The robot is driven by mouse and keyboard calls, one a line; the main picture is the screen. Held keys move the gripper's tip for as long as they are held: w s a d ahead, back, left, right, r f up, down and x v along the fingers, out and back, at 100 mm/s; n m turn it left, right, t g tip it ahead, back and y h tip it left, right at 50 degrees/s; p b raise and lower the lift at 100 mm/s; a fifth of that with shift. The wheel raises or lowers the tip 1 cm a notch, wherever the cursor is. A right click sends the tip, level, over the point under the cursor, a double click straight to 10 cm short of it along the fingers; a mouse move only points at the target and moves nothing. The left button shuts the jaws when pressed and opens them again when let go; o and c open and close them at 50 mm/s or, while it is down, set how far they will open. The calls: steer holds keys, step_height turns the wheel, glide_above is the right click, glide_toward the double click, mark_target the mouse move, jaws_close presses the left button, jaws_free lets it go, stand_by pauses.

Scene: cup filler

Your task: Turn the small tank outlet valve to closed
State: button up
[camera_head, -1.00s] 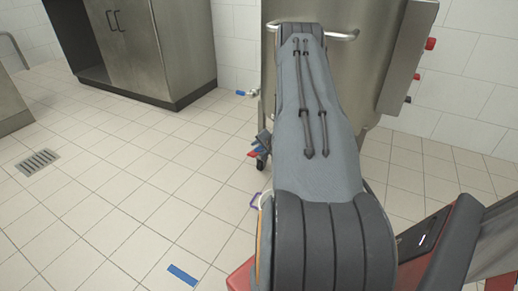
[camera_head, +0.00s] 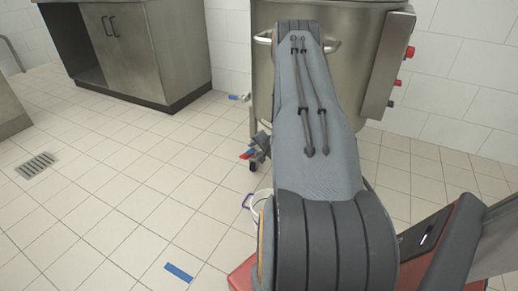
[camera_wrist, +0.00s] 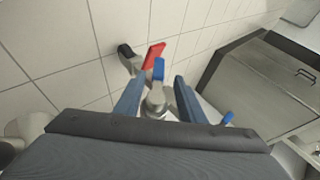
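In the wrist view my gripper (camera_wrist: 157,98) has two blue-grey fingers standing apart. A metal valve body (camera_wrist: 155,103) shows between them, with a blue lever (camera_wrist: 158,69) above it. A red lever (camera_wrist: 154,54) and a black end piece lie just beyond the fingertips. I cannot tell whether the fingers touch the valve. In the head view the steel tank (camera_head: 353,62) stands behind my arm. Red and blue lever parts (camera_head: 246,154) show at its lower left, beside my gripper (camera_head: 263,142), which is mostly hidden by my arm. I cannot tell which lever is the small tank outlet valve.
Another blue lever shows at the right in the wrist view (camera_wrist: 228,117). A steel cabinet (camera_head: 145,50) stands at the back left. A control box (camera_head: 388,65) with red knobs is on the tank's right. Tiled floor at the left is clear around a drain (camera_head: 35,165).

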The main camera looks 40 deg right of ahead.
steer(key=shift+p+v, duration=0.35)
steer(key=shift+v, duration=0.4)
